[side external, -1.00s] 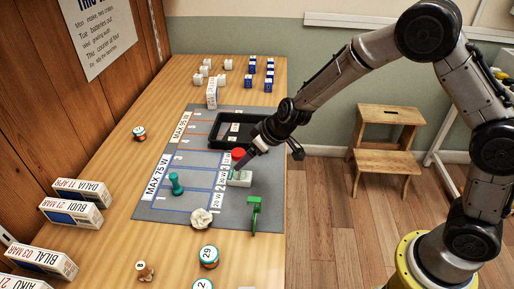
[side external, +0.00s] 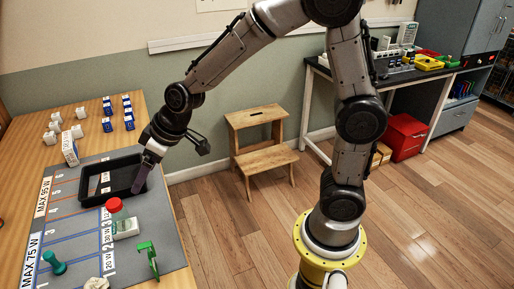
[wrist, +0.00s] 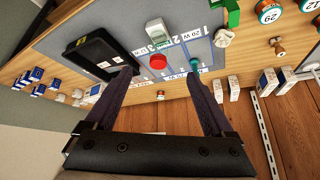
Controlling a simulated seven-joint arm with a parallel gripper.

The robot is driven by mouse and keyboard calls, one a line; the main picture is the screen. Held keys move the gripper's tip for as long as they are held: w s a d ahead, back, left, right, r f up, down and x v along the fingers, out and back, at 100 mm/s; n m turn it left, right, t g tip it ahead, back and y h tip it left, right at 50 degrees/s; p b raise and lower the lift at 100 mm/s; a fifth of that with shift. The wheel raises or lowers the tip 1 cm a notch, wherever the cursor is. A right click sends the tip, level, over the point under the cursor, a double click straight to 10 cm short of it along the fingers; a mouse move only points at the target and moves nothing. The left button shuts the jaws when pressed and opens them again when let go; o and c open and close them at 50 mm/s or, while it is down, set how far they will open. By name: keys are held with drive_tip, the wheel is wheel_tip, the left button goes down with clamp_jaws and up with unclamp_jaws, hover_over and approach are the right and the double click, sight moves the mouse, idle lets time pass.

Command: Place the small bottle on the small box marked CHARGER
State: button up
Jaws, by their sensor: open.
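The small bottle with a red cap (side external: 113,204) stands upright on the grey mat's right part, close to a white block with a greyish face (side external: 126,229). I cannot tell whether they touch. In the wrist view the red cap (wrist: 158,61) lies beyond and between my fingers, with the white block (wrist: 156,30) past it. My gripper (side external: 141,187) is open and empty, above the mat beside the black tray, apart from the bottle. No box can be read as CHARGER; small white boxes (side external: 55,127) and a taller white box (side external: 70,149) stand at the back.
The black tray (side external: 93,204) holds small pale cards. Blue-and-white boxes (side external: 128,112) stand at the back. The table's right edge is close.

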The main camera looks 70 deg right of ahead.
drive_tip(key=s+d+r+m, duration=0.1)
drive_tip(key=s+d+r, duration=0.1)
drive_tip(key=s, duration=0.6)
drive_tip(key=s+d+r+m+h, duration=0.1)
drive_tip(key=s+d+r, duration=0.2)
drive_tip(key=s, duration=0.6)
drive_tip(key=s+d+r+m+h, duration=0.1)
drive_tip(key=s+d+r, duration=0.1)
drive_tip(key=s, duration=0.6)
drive_tip(key=shift+s+d+r+g, duration=0.2)
drive_tip(key=shift+d+g, duration=0.1)
drive_tip(key=shift+d, duration=0.5)
drive_tip(key=shift+o, duration=1)
